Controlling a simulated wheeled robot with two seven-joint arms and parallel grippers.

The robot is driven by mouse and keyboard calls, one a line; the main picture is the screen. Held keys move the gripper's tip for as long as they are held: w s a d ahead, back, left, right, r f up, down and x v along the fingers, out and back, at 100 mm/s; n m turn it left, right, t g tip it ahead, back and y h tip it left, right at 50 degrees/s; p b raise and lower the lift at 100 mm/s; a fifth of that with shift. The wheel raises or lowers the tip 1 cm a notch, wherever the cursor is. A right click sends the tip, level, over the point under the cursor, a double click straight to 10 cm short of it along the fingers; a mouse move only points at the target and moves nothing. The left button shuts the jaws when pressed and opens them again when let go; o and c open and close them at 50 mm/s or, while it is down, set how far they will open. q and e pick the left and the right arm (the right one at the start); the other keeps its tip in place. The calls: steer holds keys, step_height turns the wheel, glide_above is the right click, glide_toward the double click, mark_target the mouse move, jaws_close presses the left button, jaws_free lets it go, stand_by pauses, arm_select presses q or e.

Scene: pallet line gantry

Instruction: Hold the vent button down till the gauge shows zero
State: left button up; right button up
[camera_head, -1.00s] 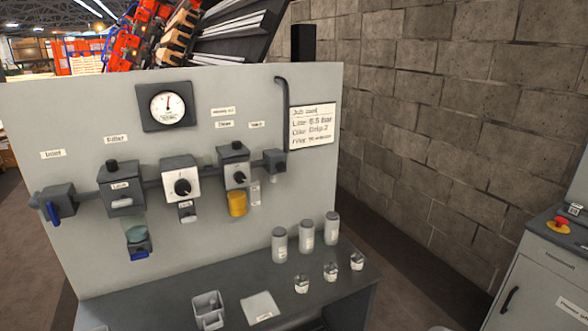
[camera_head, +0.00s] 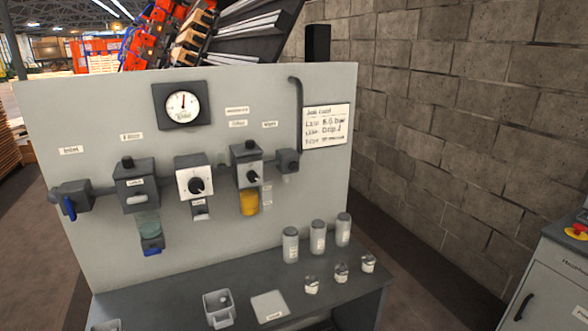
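The round gauge (camera_head: 183,105) sits in a dark square housing high on the grey panel (camera_head: 85,110). Its red needle points roughly straight up; the scale is too small to read. Below it a row of air units runs along the panel. The filter unit (camera_head: 137,190) has a black knob (camera_head: 127,162) on top and a clear bowl below. The unit with the amber bowl (camera_head: 249,202) also has a black cap (camera_head: 250,145) on top. I cannot tell which part is the vent button. Neither of my grippers is in view.
A blue-handled inlet valve (camera_head: 69,207) is at the row's left end. The bench (camera_head: 245,279) below holds several bottles and jars, a grey bin (camera_head: 219,310) and a pale sheet (camera_head: 269,306). A job card (camera_head: 326,127) hangs at right. A cabinet (camera_head: 560,285) with a red button stands far right.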

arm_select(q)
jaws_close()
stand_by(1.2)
